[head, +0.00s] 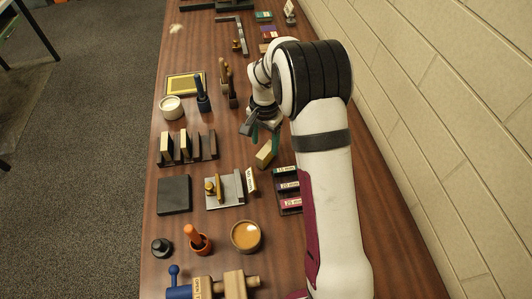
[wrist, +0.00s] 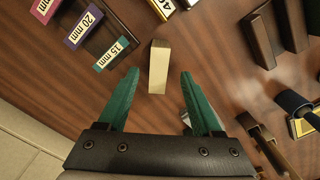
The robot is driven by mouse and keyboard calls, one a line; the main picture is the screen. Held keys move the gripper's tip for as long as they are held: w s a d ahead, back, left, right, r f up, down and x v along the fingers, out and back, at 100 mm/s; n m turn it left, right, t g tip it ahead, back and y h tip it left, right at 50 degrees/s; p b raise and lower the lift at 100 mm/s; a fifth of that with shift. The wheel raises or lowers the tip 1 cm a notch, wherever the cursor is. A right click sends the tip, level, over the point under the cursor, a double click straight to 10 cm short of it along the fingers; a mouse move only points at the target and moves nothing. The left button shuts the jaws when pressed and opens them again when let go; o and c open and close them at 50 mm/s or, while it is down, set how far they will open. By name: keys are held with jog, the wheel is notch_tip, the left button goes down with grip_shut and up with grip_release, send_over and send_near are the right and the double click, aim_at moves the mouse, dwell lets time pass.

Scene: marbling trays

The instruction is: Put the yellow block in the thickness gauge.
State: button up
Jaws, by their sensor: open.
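The yellow block (head: 265,154) stands on the wooden table below my gripper (head: 265,138). In the wrist view the pale yellow block (wrist: 158,66) shows just ahead of and between the green fingers of my gripper (wrist: 159,75). The fingers are open, with a gap on both sides of the block. The thickness gauge (head: 230,201) seems to be the grey metal plate with a brass slider and a small white sign, left of and nearer than the block in the head view. In the wrist view only its sign (wrist: 161,8) shows clearly, cut off at the top edge.
A rack with 15, 20 and 25 mm labels (head: 287,191) stands right of the gauge. A slotted rack (head: 208,148) holds pale blocks at left. A dark square slab (head: 173,195), an amber bowl (head: 245,236) and an orange-handled tool (head: 197,241) stand nearby. The wall is at right.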

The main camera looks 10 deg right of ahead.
aim_at(265, 151)
notch_tip(265, 151, down, 3)
jog(key=shift+s+f, duration=0.1)
jog(key=shift+s, duration=0.05)
grip_shut()
